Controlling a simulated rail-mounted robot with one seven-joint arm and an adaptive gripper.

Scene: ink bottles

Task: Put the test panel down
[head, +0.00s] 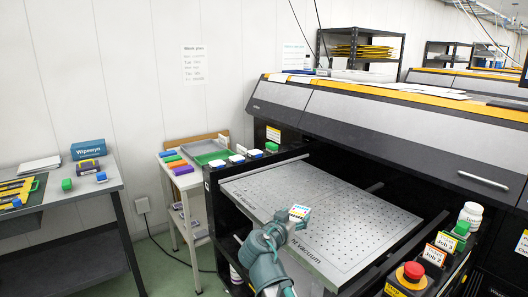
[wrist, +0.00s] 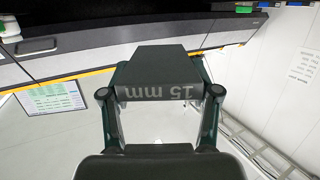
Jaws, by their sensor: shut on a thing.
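The panel appears over the left front part of the perforated printer bed (head: 345,200), marked "vacuum". I cannot tell whether it touches the bed.
The printer hood (head: 390,115) overhangs the bed's back. A red stop button (head: 413,270), job cards (head: 433,254) and a white bottle (head: 470,215) line the right rail. Capped bottles (head: 237,158) stand at the left rail. Much of the bed is bare.

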